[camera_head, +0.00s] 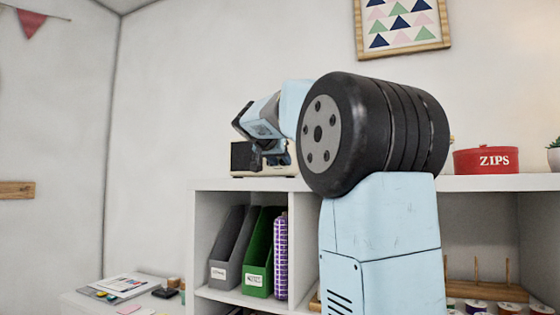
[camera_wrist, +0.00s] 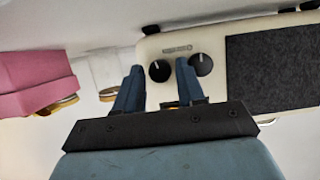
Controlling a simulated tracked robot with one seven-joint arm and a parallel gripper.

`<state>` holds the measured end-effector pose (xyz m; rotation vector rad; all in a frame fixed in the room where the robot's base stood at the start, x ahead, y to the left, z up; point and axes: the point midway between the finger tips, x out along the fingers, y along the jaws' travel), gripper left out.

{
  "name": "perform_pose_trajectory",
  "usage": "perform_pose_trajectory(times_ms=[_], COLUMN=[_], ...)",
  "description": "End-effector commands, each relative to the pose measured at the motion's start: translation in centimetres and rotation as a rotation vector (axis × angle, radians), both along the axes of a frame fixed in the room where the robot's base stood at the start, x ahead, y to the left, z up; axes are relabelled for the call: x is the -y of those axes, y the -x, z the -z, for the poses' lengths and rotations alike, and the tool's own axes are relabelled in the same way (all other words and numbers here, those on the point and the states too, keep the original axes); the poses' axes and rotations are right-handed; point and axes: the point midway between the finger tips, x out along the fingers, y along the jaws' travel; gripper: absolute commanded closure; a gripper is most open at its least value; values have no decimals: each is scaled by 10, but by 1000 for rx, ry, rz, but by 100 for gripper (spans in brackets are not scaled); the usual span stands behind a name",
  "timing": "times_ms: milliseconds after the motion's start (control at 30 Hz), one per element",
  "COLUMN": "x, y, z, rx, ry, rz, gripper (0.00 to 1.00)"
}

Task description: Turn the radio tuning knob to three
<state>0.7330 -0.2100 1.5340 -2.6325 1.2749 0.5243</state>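The radio (camera_wrist: 178,41) is cream with a dark speaker panel (camera_wrist: 272,72) and appears upside down in the wrist view. Two black knobs with pale pointer marks sit beside the panel: a left knob (camera_wrist: 160,71) and a right knob (camera_wrist: 201,65). No dial numbers are readable. My gripper (camera_wrist: 159,78) is open, its two blue fingers spread with the left knob showing between them. The right knob is just right of the right finger. I cannot tell whether a finger touches a knob. In the head view the radio (camera_head: 262,173) stands on the shelf top, mostly hidden by my arm.
A white shelf unit (camera_head: 235,185) bears the radio. A red ZIPS tin (camera_head: 495,161) stands on it to the right. File holders (camera_head: 232,250) fill a lower compartment. In the wrist view, a pink object (camera_wrist: 35,75) and a white one (camera_wrist: 104,72) lie left of the radio.

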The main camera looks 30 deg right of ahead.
Motion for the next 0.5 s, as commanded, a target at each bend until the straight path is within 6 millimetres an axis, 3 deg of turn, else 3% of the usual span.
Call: perform_pose_trajectory(times_ms=[267, 500], x=[1, 0], y=[-1, -1], z=[0, 0], rx=[0, 0], ry=[0, 0], rz=[0, -1], gripper=[61, 82])
